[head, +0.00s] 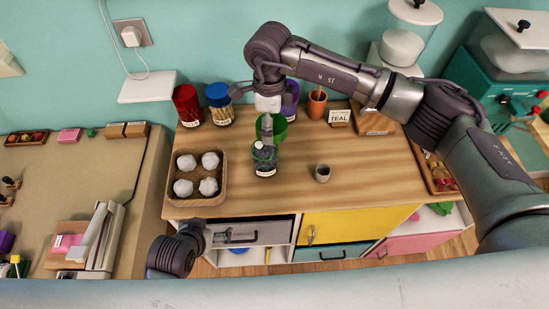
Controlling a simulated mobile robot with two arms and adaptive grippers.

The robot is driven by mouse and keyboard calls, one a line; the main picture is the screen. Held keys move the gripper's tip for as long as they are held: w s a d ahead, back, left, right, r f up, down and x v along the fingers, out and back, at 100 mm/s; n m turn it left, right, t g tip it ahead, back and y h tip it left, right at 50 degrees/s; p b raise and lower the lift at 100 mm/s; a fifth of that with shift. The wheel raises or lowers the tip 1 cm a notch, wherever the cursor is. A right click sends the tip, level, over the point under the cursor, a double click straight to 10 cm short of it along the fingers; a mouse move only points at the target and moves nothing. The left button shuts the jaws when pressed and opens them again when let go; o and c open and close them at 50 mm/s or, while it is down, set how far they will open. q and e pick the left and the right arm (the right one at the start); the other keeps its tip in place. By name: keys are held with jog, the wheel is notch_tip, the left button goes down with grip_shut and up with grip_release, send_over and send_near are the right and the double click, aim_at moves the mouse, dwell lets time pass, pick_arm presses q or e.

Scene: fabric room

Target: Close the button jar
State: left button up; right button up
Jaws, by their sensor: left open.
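The jar that looks like the button jar (264,162) stands upright on the wooden counter, clear with dark contents and a pale label. A green round piece (279,130), which looks like a lid, shows just above and behind it. My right gripper (267,134) points down over the jar in front of the green piece. Its fingers are small and partly merged with these things, so I cannot tell whether it holds the green piece. My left gripper (222,238) is open and empty at the counter's front, by the grey drawer.
A wooden tray (174,166) with several white balls is left of the jar. A red-lidded jar (187,105) and blue-lidded jar (219,104) stand behind. A small grey cup (322,173) stands to the right. Bare counter (370,165) lies beyond it.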

pick_arm(q)
jog(key=w+d+r+t+h, duration=0.1)
jog(key=w+d+r+t, duration=0.1)
jog(key=w+d+r, duration=0.15)
pick_arm(e)
jog(key=shift+w+a+r+m, duration=0.15)
jog(key=shift+a+m, duration=0.25)
jog(key=shift+a, duration=0.05)
jog(key=shift+w+a+r+m, duration=0.1)
jog(key=shift+w+a+m, duration=0.05)
jog(key=shift+a+m, duration=0.3)
pick_arm(q)
jog(key=m+t+h, duration=0.2)
jog(key=t+h, duration=0.1)
jog(key=t, duration=0.1)
send_near(265, 159)
jog(key=f, duration=0.1)
jog(key=w+f, duration=0.1)
jog(key=f, duration=0.1)
jog(key=w+f, duration=0.1)
jog(key=shift+a+f+p, duration=0.2)
jog(key=shift+a+p, duration=0.15)
jog(key=shift+a, duration=0.05)
pick_arm(e)
jog(key=shift+w+a+m, duration=0.15)
jog(key=shift+a+m, duration=0.05)
jog(key=shift+m, duration=0.15)
pick_arm(q)
jog(key=x, duration=1.2)
jog(key=shift+f, duration=0.15)
